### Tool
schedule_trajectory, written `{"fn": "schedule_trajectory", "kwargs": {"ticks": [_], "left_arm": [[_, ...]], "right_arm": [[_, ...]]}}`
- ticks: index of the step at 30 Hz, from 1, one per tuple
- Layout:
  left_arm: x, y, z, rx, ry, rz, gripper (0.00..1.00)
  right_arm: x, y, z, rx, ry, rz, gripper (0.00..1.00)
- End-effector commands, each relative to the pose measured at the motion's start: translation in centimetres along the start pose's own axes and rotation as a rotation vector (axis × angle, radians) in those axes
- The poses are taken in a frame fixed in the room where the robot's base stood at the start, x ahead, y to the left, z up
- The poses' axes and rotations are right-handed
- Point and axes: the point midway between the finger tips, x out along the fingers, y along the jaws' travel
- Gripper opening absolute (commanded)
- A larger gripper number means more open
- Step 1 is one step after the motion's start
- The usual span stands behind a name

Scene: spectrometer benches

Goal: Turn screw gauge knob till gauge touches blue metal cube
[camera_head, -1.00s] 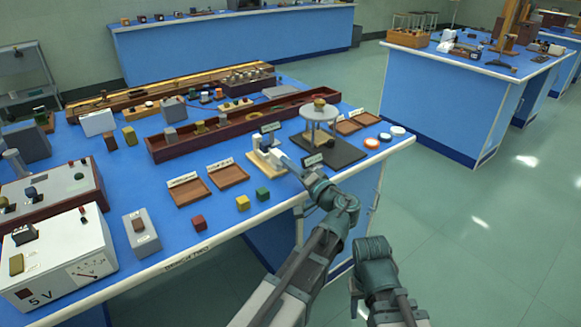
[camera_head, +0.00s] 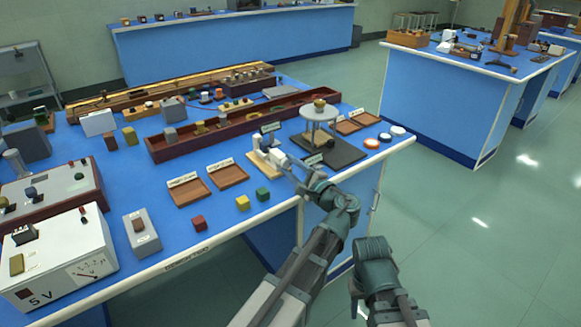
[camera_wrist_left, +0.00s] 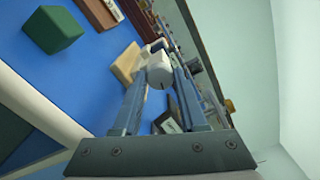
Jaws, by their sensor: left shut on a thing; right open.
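The screw gauge (camera_head: 262,158) stands on a small light wooden base near the front edge of the blue bench, left of a dark board with a round stand. My left gripper (camera_head: 285,163) reaches it from the right and is shut on its pale knob.
Green (camera_head: 263,194), yellow (camera_head: 242,202) and red (camera_head: 198,223) cubes lie along the front edge, left of my left arm. Two brown trays (camera_head: 228,175) lie behind them. The round stand (camera_head: 319,120) is close to the gripper's right. Open floor lies right of the bench.

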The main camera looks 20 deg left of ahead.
Motion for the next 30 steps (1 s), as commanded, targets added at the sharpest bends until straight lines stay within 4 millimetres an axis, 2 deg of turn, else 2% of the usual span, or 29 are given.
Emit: {"fn": "schedule_trajectory", "kwargs": {"ticks": [30], "left_arm": [[-0.06,0.09,-0.05,0.963,0.003,0.002,0.0]], "right_arm": [[0.03,0.0,0.0,0.0,0.0,0.0,0.5]]}}
